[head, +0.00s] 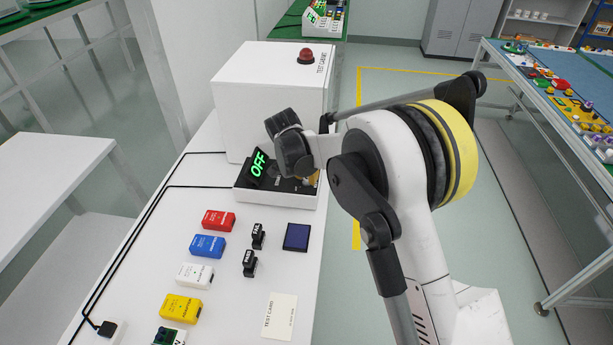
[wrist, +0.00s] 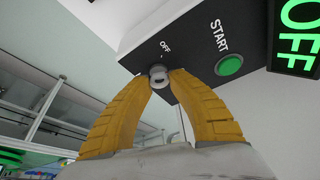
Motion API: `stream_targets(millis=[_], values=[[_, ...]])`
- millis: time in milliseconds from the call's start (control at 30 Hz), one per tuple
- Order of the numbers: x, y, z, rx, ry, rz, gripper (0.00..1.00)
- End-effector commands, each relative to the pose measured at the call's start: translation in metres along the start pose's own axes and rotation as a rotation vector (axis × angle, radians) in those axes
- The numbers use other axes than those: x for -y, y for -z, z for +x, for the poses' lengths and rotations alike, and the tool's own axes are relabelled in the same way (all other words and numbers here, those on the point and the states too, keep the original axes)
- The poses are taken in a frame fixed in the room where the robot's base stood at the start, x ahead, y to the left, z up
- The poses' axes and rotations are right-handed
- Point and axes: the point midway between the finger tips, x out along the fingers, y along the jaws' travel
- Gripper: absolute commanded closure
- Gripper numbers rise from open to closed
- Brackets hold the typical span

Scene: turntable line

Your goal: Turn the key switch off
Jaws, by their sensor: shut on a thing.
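The key switch (wrist: 158,78) is a round silver lock on a black panel face (wrist: 198,45), under a white OFF label, in the wrist view. My gripper (wrist: 162,80) has two yellow fingers closed on the key switch from both sides. A green START button (wrist: 229,65) sits to its right. A display (wrist: 297,40) reads OFF in green; it also shows in the head view (head: 258,163) on the control box (head: 270,196). In the head view my arm hides most of the gripper and the key switch; a bit of yellow shows at the box's right end.
A white cabinet (head: 265,95) with a red lamp (head: 306,56) stands behind the control box. Red (head: 218,220), blue (head: 207,246), white (head: 195,275) and yellow (head: 180,308) blocks, black parts and a test card (head: 280,317) lie in front. Cables run along the left.

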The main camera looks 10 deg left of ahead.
Motion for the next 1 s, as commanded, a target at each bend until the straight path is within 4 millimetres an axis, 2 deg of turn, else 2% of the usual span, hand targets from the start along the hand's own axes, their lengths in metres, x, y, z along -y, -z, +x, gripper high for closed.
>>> stream_targets(millis=[1000], values=[[-0.0012, -0.0004, 0.0009, 0.003, 0.352, -0.85, 1.0]])
